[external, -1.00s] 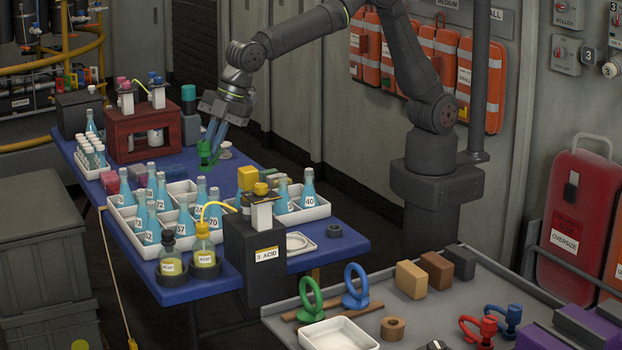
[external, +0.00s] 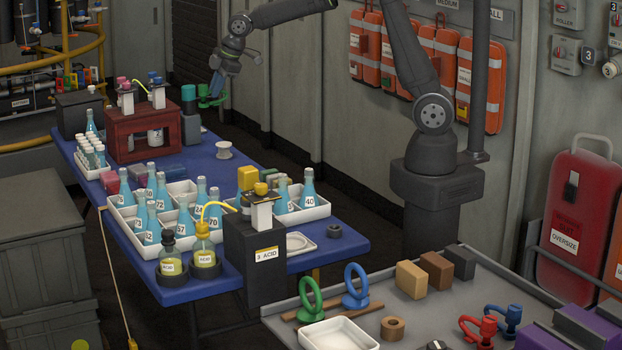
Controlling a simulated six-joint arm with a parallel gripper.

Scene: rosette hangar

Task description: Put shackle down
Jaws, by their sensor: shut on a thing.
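My gripper (external: 216,84) is in the upper left of the external view, shut on a green shackle (external: 212,97). The fingers partly hide the shackle.
A white spool-like piece (external: 224,150) stands on the blue table, with bare surface around it. Nearby are a dark red rack (external: 142,131) and white bottle trays (external: 311,212). The grey table (external: 400,318) in front holds more shackles, blocks and a white tray (external: 338,334).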

